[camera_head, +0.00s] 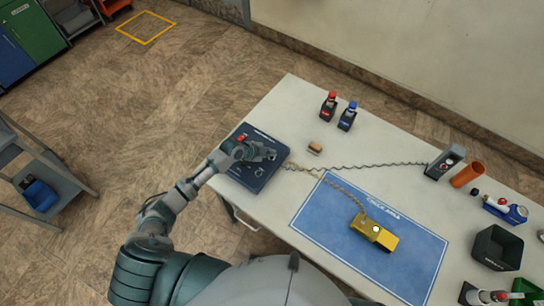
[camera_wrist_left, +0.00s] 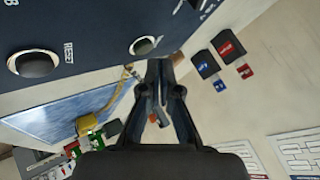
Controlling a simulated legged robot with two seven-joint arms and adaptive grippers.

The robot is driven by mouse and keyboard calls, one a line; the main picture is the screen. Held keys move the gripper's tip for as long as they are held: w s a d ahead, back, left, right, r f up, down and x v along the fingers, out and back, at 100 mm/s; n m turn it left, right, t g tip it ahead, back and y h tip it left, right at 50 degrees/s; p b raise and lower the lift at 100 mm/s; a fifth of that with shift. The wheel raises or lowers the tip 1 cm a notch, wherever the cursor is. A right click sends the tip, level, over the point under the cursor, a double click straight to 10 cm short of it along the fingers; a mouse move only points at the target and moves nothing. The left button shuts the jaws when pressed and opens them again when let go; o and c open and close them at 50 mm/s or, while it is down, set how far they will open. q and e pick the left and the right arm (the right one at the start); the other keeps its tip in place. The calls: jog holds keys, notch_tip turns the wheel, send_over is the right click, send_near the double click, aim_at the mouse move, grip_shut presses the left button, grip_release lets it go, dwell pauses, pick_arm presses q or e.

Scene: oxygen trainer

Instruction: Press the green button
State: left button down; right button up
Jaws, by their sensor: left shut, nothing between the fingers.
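The dark blue control panel (camera_head: 253,182) lies at the left end of the table. A red part (camera_head: 241,138) shows near its far left corner. In the left wrist view the panel (camera_wrist_left: 90,25) fills the top, with a round metal-ringed button (camera_wrist_left: 36,64) by the word RESET and another ringed button (camera_wrist_left: 145,45) close to my fingertips. I cannot make out a green button. My left gripper (camera_head: 268,154) is shut and empty over the panel and hides part of it. It also shows in the wrist view (camera_wrist_left: 157,68); I cannot tell whether it touches the panel. My right gripper is out of view.
A blue mat (camera_head: 325,215) bears a yellow device (camera_head: 374,232) on a chain. An orange cup (camera_head: 467,175) and black bin (camera_head: 497,249) are at the right. The table's far left corner is clear.

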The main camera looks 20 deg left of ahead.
aim_at(270, 158)
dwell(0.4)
pick_arm(q)
jog(key=shift+f+b, duration=0.3)
jog(key=shift+f, duration=0.1)
jog(key=shift+f, duration=0.25)
dwell(0.4)
jog(key=shift+r, duration=0.1)
jog(key=shift+r+p, duration=0.35)
jog(key=shift+r, duration=0.3)
notch_tip(270, 158, up, 6)
jog(key=p, duration=0.4)
jog(key=shift+p, duration=0.3)
